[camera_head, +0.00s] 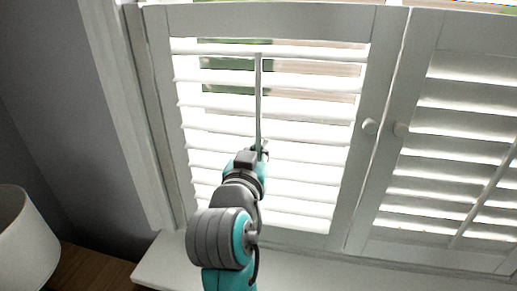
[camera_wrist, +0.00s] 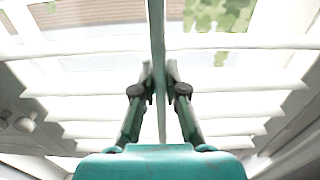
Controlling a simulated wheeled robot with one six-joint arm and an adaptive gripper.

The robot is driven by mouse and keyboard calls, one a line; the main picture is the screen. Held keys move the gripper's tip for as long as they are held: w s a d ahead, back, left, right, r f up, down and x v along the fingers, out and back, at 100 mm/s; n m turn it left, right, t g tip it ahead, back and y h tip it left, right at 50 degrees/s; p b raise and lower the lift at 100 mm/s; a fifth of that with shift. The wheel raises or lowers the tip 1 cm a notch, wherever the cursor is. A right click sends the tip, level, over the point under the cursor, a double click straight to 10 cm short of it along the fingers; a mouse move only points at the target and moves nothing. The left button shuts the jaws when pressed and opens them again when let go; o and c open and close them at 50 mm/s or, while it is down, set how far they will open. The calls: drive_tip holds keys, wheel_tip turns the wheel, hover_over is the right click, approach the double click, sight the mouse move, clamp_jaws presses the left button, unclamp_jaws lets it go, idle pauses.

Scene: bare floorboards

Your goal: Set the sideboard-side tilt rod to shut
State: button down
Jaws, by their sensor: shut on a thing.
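The left shutter panel (camera_head: 354,190) has a vertical tilt rod (camera_head: 258,95) down the middle of its louvres. My gripper (camera_head: 262,150) is at the lower part of this rod, its fingers partly hidden by my arm in the head view. In the wrist view my gripper (camera_wrist: 160,75) has its two fingers on either side of the rod (camera_wrist: 157,30) and is shut on it. The left panel's louvres (camera_head: 305,110) stand open, with bright light and the outdoors showing between them.
The right shutter panel (camera_head: 400,185) has its own tilt rod (camera_head: 482,200), and its louvres look more closed. Round knobs (camera_head: 370,126) sit on the meeting stiles. A white lampshade (camera_head: 25,240) stands on a wooden top (camera_head: 85,270) at lower left. A white sill (camera_head: 165,262) runs below.

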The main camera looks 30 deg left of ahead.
sight(257, 134)
drive_tip(key=shift+r, duration=2.1)
drive_tip(key=c, duration=1.2)
unclamp_jaws()
drive_tip(key=shift+s, duration=0.1)
drive_tip(key=shift+s+f, duration=0.1)
drive_tip(key=shift+s, duration=0.15)
drive_tip(key=v, duration=1.1)
drive_tip(key=shift+s, duration=0.15)
drive_tip(key=shift+d, duration=0.15)
